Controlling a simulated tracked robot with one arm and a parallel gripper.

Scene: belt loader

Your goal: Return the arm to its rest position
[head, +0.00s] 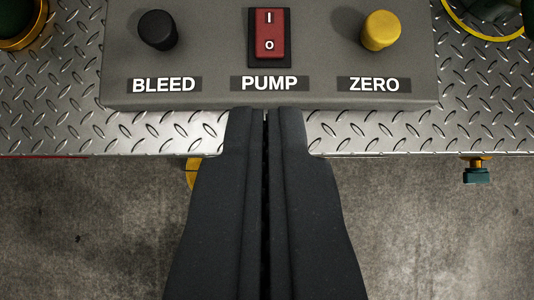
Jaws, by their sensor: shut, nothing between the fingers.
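My gripper (265,112) reaches up from the bottom of the head view, its two dark fingers shut together with nothing between them. Its tips overlap the front edge of a grey control box (210,65) in the picture, just below the PUMP label. I cannot tell whether the tips touch the box. The box carries a black BLEED knob (159,30) at left, a red PUMP rocker switch (269,36) marked I and O in the middle, and a yellow ZERO knob (381,31) at right.
The box sits on a metal tread plate (60,100) whose front edge crosses the view. A valve with a teal end (477,174) sticks out below that edge at right. A yellow ring part (193,172) shows beside my fingers. Bare concrete floor (430,240) lies below.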

